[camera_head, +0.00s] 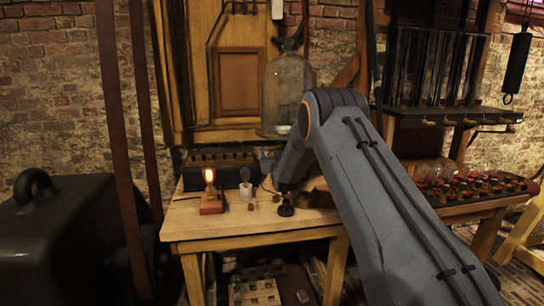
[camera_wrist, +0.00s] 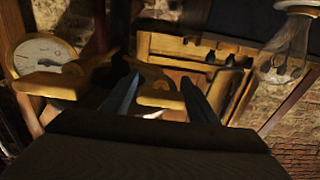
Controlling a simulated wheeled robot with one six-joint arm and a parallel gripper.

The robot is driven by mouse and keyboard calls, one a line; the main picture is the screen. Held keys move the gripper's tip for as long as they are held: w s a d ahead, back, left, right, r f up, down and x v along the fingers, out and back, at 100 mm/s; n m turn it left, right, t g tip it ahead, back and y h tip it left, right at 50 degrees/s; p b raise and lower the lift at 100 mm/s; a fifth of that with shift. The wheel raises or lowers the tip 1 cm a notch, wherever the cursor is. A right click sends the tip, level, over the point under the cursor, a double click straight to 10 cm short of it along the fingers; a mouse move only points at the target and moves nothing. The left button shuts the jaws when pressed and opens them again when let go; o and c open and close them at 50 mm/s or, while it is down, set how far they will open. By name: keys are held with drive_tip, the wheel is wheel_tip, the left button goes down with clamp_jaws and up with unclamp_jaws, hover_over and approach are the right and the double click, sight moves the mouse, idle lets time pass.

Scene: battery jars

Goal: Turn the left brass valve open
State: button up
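My gripper (camera_wrist: 160,79) shows in the wrist view with its two dark fingers apart and nothing clearly held. A yellow, brass-coloured paddle-like piece (camera_wrist: 160,97) shows between and behind the fingers; I cannot tell whether they touch it. A similar yellow piece (camera_wrist: 48,84) lies to the left, in front of a round white dial (camera_wrist: 45,52). I cannot tell which of these, if either, is the left brass valve. In the head view, my arm reaches down over the table's right part and hides what is behind it. Small brass taps (camera_head: 448,122) line the shelf at right.
A glass bell jar (camera_head: 285,95) stands behind. A rack of tall glass tubes (camera_head: 425,70) is at right.

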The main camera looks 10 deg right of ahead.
drive_tip(key=c, duration=0.8)
drive_tip(key=shift+f+n+b, duration=0.1)
drive_tip(key=shift+n+b, duration=0.3)
drive_tip(key=shift+a+n+b, duration=0.1)
drive_tip(key=shift+n+b, duration=0.7)
drive_tip(key=shift+n, duration=0.2)
drive_tip(key=n+b, duration=0.2)
drive_tip(key=n, duration=0.1)
drive_tip(key=shift+n, duration=0.3)
drive_tip(key=n+b, duration=0.3)
drive_tip(key=n, duration=0.2)
drive_tip(key=shift+a+f, duration=0.15)
drive_tip(key=n+b, duration=0.2)
drive_tip(key=n, duration=0.4)
drive_tip(key=shift+f, duration=0.1)
drive_tip(key=shift+n+b, duration=0.3)
drive_tip(key=shift+n, duration=0.1)
drive_tip(key=o, duration=1.1)
drive_tip(key=shift+c, duration=0.2)
